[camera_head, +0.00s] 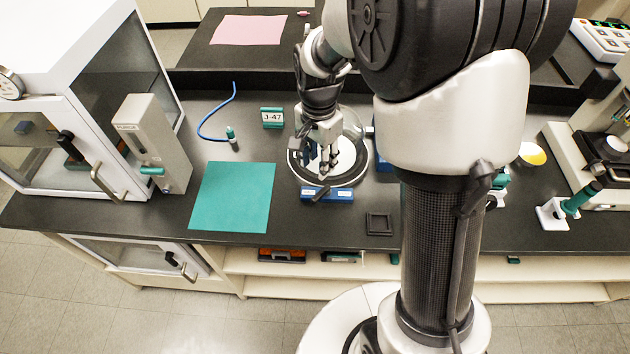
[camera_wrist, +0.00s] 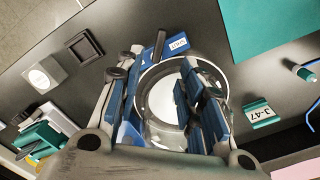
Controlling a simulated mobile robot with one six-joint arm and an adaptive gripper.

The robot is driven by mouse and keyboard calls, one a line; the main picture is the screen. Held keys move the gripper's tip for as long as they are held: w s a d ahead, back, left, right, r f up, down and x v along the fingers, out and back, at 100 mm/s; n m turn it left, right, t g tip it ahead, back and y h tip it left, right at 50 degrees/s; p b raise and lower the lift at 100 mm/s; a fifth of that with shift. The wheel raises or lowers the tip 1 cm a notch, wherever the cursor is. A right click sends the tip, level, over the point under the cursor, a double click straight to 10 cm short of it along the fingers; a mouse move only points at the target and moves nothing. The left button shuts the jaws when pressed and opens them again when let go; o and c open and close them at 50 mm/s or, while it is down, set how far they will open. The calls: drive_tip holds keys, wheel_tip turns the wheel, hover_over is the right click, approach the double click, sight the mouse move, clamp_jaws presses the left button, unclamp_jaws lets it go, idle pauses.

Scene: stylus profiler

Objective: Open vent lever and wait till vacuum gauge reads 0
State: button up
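A blue block (camera_head: 341,194) with white labels sits at the front edge of a round chamber (camera_head: 345,160) with a pale disc inside. A small black lever (camera_head: 320,194) is on this block. In the wrist view the black lever (camera_wrist: 159,44) stands beside a white label (camera_wrist: 179,43) that seems to read VENT. My gripper (camera_head: 322,168) points down over the chamber, behind the lever. In the wrist view its blue-padded fingers (camera_wrist: 163,103) are apart with nothing between them. A round dial gauge (camera_head: 10,84) is on the white cabinet at far left; its reading is illegible.
A teal mat (camera_head: 233,197) lies left of the chamber. A small black tray (camera_head: 379,224) is front right. My arm hides the bench's middle right.

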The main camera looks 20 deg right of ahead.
sight(318, 195)
wheel_tip(318, 195, down, 14)
drive_tip(key=b, duration=0.3)
drive_tip(key=shift+w+f, duration=0.1)
drive_tip(key=shift+f, duration=0.1)
drive_tip(key=shift+c, duration=0.5)
clamp_jaws()
